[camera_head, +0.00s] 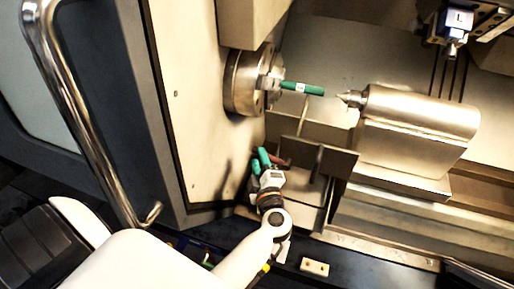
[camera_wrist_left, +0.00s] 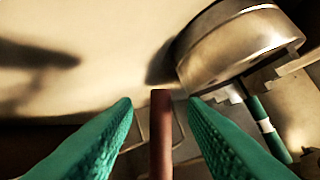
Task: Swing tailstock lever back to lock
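The tailstock (camera_head: 420,110) is the pale metal block at the right of the head view, its pointed centre (camera_head: 350,99) facing left toward the chuck. My left gripper (camera_head: 264,160) has green fingers and is low in front of the chuck, left of the tailstock. In the left wrist view its fingers (camera_wrist_left: 160,104) are apart. A dark red rod (camera_wrist_left: 160,135) stands between them with gaps on both sides. It may be the lever's grip; its base is hidden. A reddish bit (camera_head: 284,160) shows beside the fingers in the head view. My right gripper is not in view.
The chuck (camera_head: 243,84) holds a green bar (camera_head: 302,89) with a white band, left of the centre. Metal plates (camera_head: 330,159) stand beside my left gripper. A door with a curved handle (camera_head: 85,125) is at the left. A tool holder (camera_head: 455,22) hangs at upper right.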

